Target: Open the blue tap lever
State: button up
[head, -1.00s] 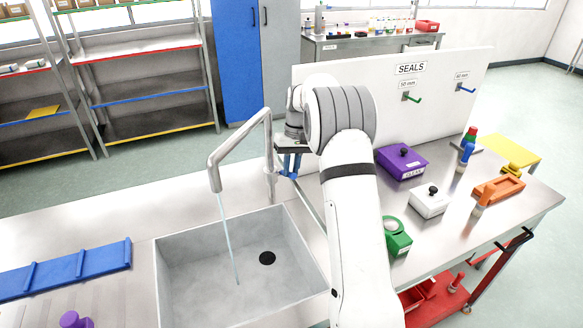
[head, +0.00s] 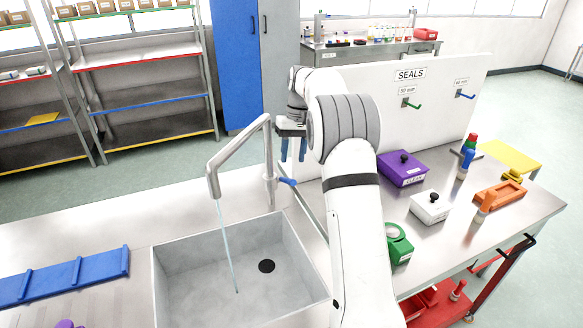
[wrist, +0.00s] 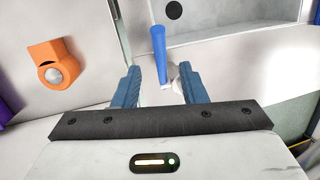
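The blue tap lever (head: 288,181) sticks out from the right side of the steel tap (head: 240,150). A thin water stream (head: 228,245) runs from the spout into the sink. My gripper (head: 293,156) hangs just above the lever, apart from it, with its blue fingers pointing down. In the wrist view the lever (wrist: 158,52) shows beyond the fingertips, in line with the gap. The two fingers of my gripper (wrist: 160,80) are apart and nothing is held between them.
The steel sink (head: 172,262) with a dark drain (head: 267,266) lies below the tap. The white SEALS panel (head: 440,115) stands behind my arm. Purple (head: 402,170), white (head: 430,207) and green (head: 399,245) items stand on the right bench. A blue rack (head: 65,277) lies at left.

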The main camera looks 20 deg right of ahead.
jog(key=shift+d+r, duration=0.1)
jog(key=shift+r, duration=0.45)
jog(key=shift+c, duration=0.4)
